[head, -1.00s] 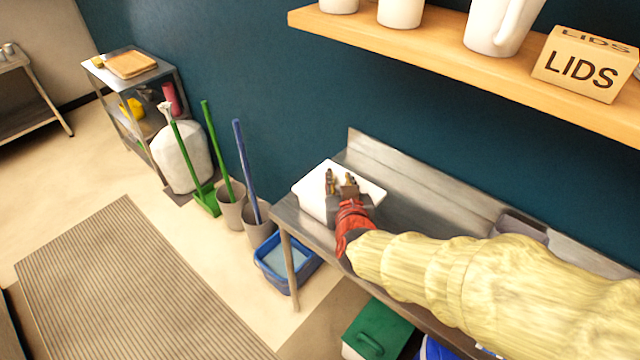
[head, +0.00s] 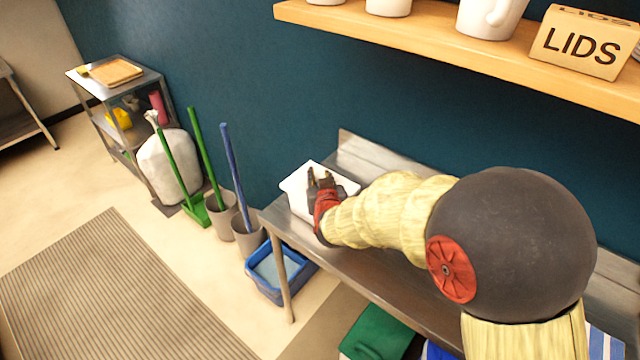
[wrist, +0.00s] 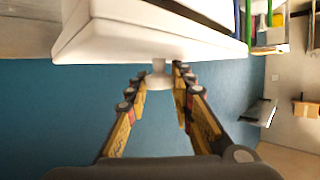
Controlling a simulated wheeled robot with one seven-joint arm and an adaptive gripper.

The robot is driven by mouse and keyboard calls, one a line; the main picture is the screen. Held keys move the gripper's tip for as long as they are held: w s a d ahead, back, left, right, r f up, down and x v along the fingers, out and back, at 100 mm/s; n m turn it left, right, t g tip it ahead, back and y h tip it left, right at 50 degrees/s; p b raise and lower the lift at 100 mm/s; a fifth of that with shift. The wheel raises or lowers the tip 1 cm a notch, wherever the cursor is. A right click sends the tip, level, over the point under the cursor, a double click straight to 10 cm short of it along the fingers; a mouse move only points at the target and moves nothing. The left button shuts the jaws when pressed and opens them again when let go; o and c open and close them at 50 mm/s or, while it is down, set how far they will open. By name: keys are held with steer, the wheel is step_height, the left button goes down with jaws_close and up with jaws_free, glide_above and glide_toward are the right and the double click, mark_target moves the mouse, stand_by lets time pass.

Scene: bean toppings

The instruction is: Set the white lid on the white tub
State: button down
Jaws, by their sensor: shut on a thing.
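My gripper (head: 322,180) is over the white tub (head: 299,204) on the steel bench by the wall. In the wrist view my gripper (wrist: 158,88) is shut on the knob of the white lid (wrist: 150,46). The picture there is turned over, with the knob pointing down from the lid. A dark gap shows beyond the white surface at the top of that view. I cannot tell whether the lid touches the tub's rim or is still apart from it. My wrist hides part of the tub in the head view.
The steel bench (head: 345,260) runs along the blue wall. A shelf (head: 420,38) above holds white containers and a LIDS sign (head: 582,44). Left of the bench stand bins with poles, a blue basin (head: 277,272) and a white sack (head: 168,165). A green box (head: 378,330) is below.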

steer(key=shift+f, duration=0.75)
steer(key=shift+s+f+b, duration=0.1)
steer(key=shift+f+b, duration=0.35)
steer(key=shift+b, duration=0.05)
steer(key=c, duration=1.5)
jaws_free()
steer(key=shift+c, duration=0.2)
steer(key=shift+r, duration=0.1)
